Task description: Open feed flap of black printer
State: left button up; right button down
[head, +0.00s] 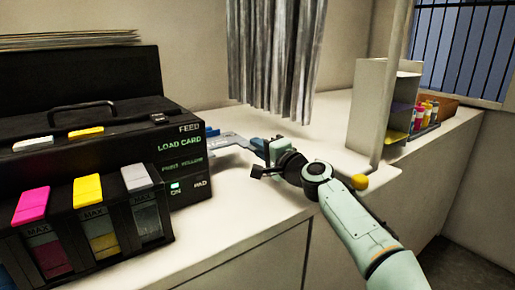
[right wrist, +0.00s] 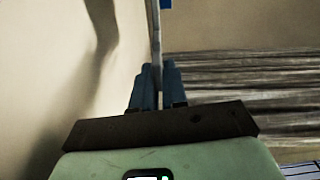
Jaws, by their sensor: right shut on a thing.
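The black printer (head: 90,135) stands at the left of the counter in the head view, with FEED and LOAD CARD lettering on its right part. A black panel (head: 75,78) stands up at its back, and a black handle (head: 82,108) lies in front of that. I cannot tell for sure which part is the feed flap. My right gripper (head: 258,143) is right of the printer. In the right wrist view its blue fingers (right wrist: 158,80) are shut on a thin pale strip (right wrist: 156,38). The strip (head: 230,140) reaches toward the printer's right side. My left gripper is not in view.
Ink tanks with pink, yellow and grey caps (head: 88,188) stand along the printer's front. A grey curtain (head: 275,55) hangs behind the counter. A pale shelf unit (head: 368,105) with bottles (head: 425,112) stands at the right. The counter front is clear.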

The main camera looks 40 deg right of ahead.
jog(key=shift+w+a+f, duration=0.1)
jog(key=shift+f, duration=0.25)
jog(key=c, duration=1.2)
grip_release()
jog(key=shift+c, duration=0.2)
jog(key=shift+r, duration=0.2)
jog(key=shift+r, duration=0.1)
